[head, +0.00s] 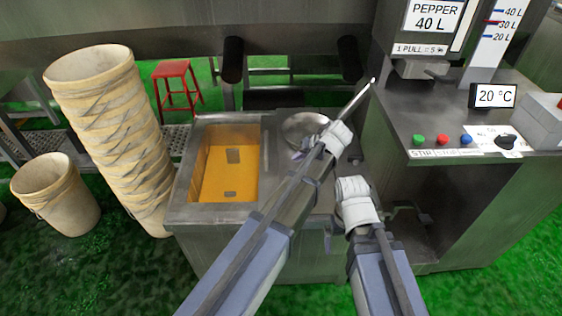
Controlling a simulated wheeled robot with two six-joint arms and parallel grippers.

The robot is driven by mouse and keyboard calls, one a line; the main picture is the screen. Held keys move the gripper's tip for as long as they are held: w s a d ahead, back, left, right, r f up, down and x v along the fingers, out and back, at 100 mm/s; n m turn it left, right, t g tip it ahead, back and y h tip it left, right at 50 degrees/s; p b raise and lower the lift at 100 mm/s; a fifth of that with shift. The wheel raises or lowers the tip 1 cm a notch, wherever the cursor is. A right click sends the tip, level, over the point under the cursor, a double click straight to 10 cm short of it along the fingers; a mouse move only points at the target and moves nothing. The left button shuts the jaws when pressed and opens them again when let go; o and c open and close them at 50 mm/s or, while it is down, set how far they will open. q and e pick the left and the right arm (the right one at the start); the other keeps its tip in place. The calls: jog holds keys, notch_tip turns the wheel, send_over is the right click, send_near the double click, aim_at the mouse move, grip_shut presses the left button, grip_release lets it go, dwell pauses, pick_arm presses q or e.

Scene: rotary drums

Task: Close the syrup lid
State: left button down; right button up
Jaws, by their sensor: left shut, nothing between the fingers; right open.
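A steel counter unit (183,213) has an open rectangular basin (230,170) with an orange-yellow inside. A round grey metal bowl or lid (303,127) is right of the basin, partly hidden behind my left arm; I cannot tell whether it is the syrup lid. My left gripper (338,137) is shut and empty over the right part of the counter, by the round piece. Contact is unclear. My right gripper (356,192) is open, lower and to the right, in front of the counter; its fingers are mostly hidden behind its wrist.
The control cabinet (440,115) with coloured buttons and a 20 °C display (493,95) stands at right. Stacked buckets (110,130), a single bucket (57,195) and a red stool (175,85) are at left.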

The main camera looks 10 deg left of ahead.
aim_at(279, 170)
pick_arm(q)
jog(key=b+x, duration=0.8)
jog(key=x, duration=0.2)
jog(key=shift+f, duration=0.4)
jog(key=shift+s+a+r, duration=0.15)
jog(key=shift+a+r, duration=0.1)
jog(key=shift+a, duration=0.35)
jog(key=shift+s+a+r, duration=0.1)
jog(key=shift+a+r, duration=0.1)
jog(key=shift+a, duration=1.15)
jog(key=shift+a, duration=0.1)
jog(key=s+a, duration=0.4)
jog(key=a, duration=1)
jog(key=s+a, duration=0.4)
jog(key=a, duration=1)
jog(key=shift+s+a, duration=0.15)
jog(key=shift+a, duration=0.1)
jog(key=shift+a, duration=0.1)
